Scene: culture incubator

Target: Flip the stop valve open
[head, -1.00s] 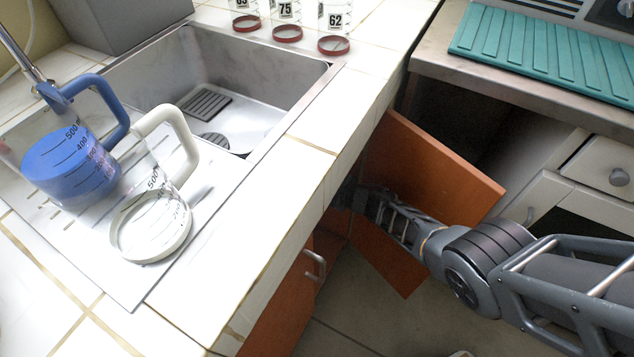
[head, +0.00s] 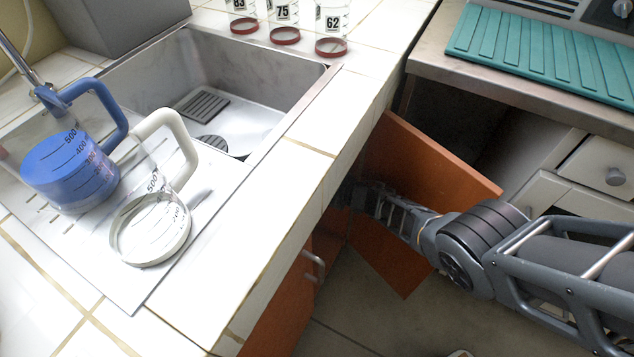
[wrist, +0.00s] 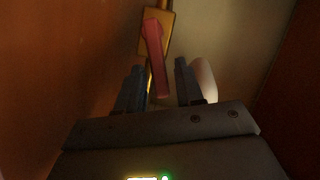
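The stop valve shows in the wrist view as a brass-coloured body (wrist: 157,42) with a red lever (wrist: 156,62) hanging down from it, slightly slanted. My gripper (wrist: 160,67) is open, with one dark finger on each side of the lever's lower part. I cannot tell whether either finger touches the lever. In the head view my arm reaches into the cabinet under the sink counter, and the gripper and valve are hidden there.
An open orange cabinet door (head: 432,165) stands beside my arm. The tiled counter edge (head: 290,215) is above it. In the wrist view a white rounded object (wrist: 206,80) is just right of the right finger. An orange-brown wall (wrist: 50,80) is at left.

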